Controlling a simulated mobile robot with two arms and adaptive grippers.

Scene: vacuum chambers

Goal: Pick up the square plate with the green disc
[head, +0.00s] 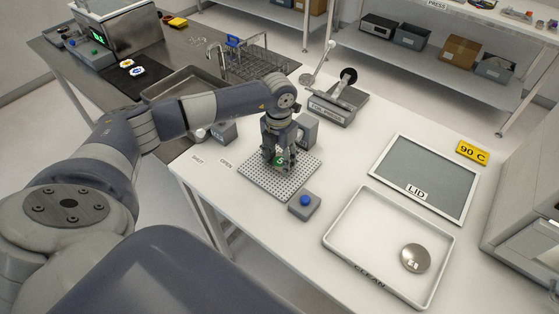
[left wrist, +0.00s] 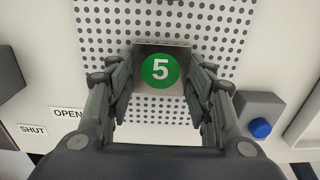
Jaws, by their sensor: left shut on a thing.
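The square plate (left wrist: 142,77) is small, metallic and grey, with a green disc (left wrist: 160,70) marked with a white 5. It also shows in the head view (head: 279,160), partly hidden by my gripper. My left gripper (head: 277,160) points down over the perforated board (head: 283,184), its fingers on both sides of the plate. In the left wrist view the fingers (left wrist: 160,85) close on the plate's left and right edges. I cannot tell whether the plate touches the board. My right gripper is not in view.
A grey box with a blue button (head: 304,204) stands right of the board. A white tray marked CLEAN (head: 345,245) holds a round metal disc (head: 415,257). A framed LID panel (head: 430,170) lies behind it. A lever device (head: 338,104) stands at the back.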

